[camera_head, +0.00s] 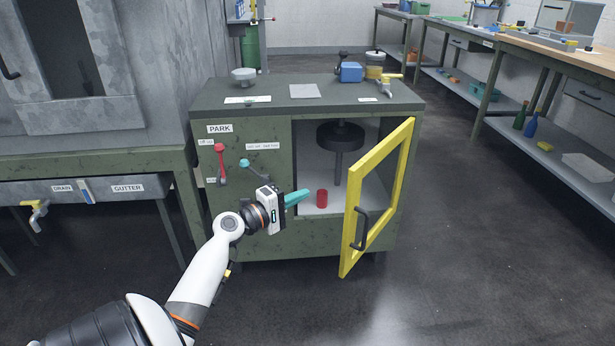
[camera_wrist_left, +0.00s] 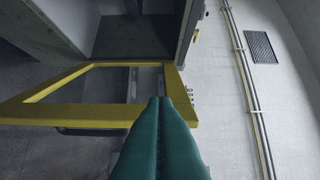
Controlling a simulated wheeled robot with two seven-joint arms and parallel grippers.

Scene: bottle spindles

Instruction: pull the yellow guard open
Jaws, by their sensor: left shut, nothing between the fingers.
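The yellow guard (camera_head: 352,222) is a framed door on the right side of the green cabinet's opening. It stands swung well out from the cabinet, with a dark handle (camera_head: 361,230) on its face. My left gripper (camera_head: 305,195) has teal fingers, which are shut with nothing between them. In the head view it is in front of the opening, left of the guard and apart from the handle. In the left wrist view the closed fingers (camera_wrist_left: 160,105) overlap the yellow frame (camera_wrist_left: 70,112); I cannot tell whether they touch it. My right gripper is not in view.
Inside the cabinet (camera_head: 250,245) are a red cylinder (camera_head: 322,198) and a dark spindle disc (camera_head: 340,136). A red lever (camera_head: 220,165) and a teal lever (camera_head: 255,170) are on its front. The floor (camera_head: 470,260) right of the guard is clear.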

